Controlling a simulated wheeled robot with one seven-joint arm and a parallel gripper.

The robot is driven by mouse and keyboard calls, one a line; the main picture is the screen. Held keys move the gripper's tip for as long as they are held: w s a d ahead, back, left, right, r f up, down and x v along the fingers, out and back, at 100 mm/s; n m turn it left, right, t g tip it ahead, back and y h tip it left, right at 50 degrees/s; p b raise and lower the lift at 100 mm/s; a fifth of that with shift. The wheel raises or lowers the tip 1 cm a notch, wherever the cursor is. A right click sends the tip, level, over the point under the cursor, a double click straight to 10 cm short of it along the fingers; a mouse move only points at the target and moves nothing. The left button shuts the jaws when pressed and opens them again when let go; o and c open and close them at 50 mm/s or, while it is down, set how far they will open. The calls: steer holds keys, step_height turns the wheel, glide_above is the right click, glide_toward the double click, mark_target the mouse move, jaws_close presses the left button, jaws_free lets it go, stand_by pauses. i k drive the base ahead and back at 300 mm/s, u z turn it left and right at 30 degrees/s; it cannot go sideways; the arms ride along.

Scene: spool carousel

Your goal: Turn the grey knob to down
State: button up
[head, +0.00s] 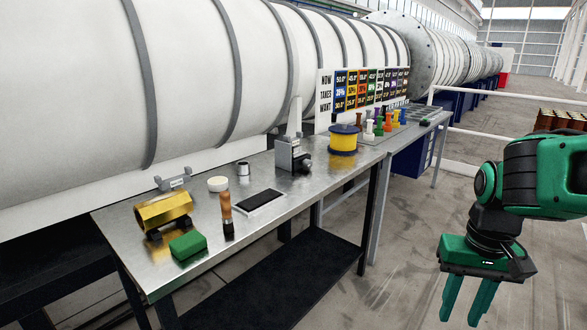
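A grey box-shaped device (287,155) stands on the metal workbench, with a pale upright part rising behind its top. A small dark grey knob (307,164) sits at its lower right side. It is too small to tell which way the knob points. My gripper (464,310), with green fingers, hangs at the lower right over the floor, to the right of the bench and well apart from the device. Its fingers point down with a gap between them, and nothing shows between them.
The workbench (215,235) holds a brass cylinder (163,211), a green block (187,245), a wooden-handled brush (227,213), a black pad (264,199) and a yellow spool (343,140). Several coloured spools and a number board (365,90) stand farther back. Floor between bench and gripper is clear.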

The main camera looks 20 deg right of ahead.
mark_target(307, 164)
steer(key=u, duration=0.05)
steer(key=i, duration=1)
steer(key=z, duration=0.05)
